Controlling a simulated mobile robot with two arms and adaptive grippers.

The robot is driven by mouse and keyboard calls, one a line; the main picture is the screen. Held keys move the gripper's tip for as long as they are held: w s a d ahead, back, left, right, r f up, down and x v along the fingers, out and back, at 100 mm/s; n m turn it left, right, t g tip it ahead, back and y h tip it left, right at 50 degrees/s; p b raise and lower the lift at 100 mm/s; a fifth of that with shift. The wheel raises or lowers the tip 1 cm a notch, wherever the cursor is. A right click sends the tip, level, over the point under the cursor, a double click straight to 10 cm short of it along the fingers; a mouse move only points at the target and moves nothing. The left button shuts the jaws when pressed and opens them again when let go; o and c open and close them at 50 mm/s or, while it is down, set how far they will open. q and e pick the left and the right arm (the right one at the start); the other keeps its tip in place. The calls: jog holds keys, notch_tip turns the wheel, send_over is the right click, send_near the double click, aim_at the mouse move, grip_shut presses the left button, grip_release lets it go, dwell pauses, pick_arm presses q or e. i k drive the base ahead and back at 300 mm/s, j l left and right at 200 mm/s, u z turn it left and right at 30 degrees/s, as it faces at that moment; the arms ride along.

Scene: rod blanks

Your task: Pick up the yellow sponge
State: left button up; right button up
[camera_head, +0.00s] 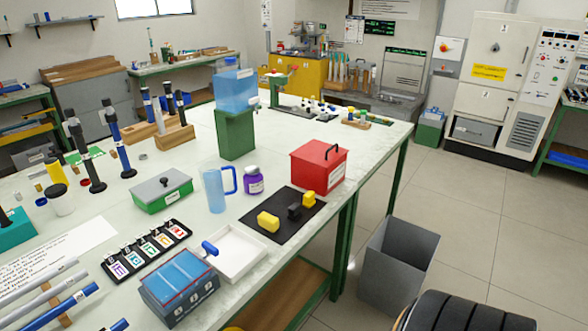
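A yellow block that looks like the sponge (268,221) lies on a black mat (269,239) near the front edge of the green-framed table. A black block (294,212) sits behind it to the right, and a smaller yellow piece (309,199) stands farther right on the same mat. I cannot tell for certain which yellow piece is the sponge.
A red box (318,166) stands behind the mat. A white tray (238,252), a blue case (178,287), a purple jar (253,181) and a blue jug (215,190) are to its left. A grey bin (397,264) stands on the floor beside the table.

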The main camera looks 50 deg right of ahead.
aim_at(271, 223)
jog(key=z, duration=1.4)
